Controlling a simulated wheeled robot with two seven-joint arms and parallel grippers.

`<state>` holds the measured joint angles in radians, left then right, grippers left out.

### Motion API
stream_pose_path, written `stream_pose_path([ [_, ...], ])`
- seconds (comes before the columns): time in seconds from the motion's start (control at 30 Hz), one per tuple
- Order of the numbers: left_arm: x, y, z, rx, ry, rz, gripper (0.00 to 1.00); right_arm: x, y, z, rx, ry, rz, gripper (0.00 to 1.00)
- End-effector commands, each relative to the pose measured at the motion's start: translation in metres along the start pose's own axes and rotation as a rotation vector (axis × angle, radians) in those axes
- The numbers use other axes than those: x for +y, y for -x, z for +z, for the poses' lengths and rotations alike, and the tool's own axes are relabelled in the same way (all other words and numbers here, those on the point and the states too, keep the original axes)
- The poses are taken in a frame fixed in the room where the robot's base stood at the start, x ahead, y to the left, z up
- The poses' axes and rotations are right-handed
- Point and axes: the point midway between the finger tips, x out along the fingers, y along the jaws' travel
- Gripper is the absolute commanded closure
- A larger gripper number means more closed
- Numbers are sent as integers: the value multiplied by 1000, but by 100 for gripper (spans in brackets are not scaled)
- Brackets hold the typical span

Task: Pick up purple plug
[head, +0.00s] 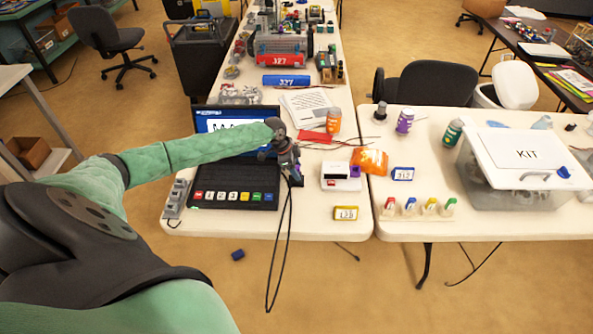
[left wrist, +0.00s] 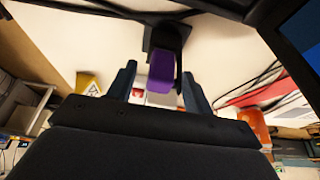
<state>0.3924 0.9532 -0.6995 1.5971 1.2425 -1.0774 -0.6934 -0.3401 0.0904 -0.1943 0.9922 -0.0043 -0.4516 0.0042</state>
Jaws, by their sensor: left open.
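The purple plug (left wrist: 162,72) shows in the left wrist view, with a dark part and black cables at its upper end. It appears between the two fingers of my left gripper (left wrist: 160,88), which are open and apart from it. In the head view my left gripper (head: 291,174) points down near the right edge of the laptop. A black cable hangs there in a loop over the table's front edge. I cannot make out the plug at the gripper in the head view. My right gripper is not in view.
The black laptop (head: 232,202) lies left of the gripper. To its right are a white box (head: 342,178) with a purple patch beside it, an orange packet (head: 370,162) and a yellow label block (head: 345,213). A clear KIT bin (head: 510,187) stands on the right table.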

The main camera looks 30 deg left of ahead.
Motion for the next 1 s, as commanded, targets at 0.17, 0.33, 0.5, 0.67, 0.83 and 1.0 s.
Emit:
stream_pose_path([
  [0.17, 0, -5, 1, -2, 0, -1, 49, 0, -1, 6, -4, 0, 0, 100],
  [0.33, 0, -5, 1, -1, 0, -1, 51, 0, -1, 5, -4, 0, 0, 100],
  [0.5, 0, -5, 1, -1, 0, -1, 84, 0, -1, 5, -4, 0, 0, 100],
  [0.67, 0, -5, 1, -1, 0, -1, 98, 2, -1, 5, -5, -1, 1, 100],
  [0.83, 0, -4, 0, -1, 0, -1, 98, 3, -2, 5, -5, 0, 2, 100],
  [1.0, -1, 2, -2, 1, 0, -2, 98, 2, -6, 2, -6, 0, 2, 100],
])
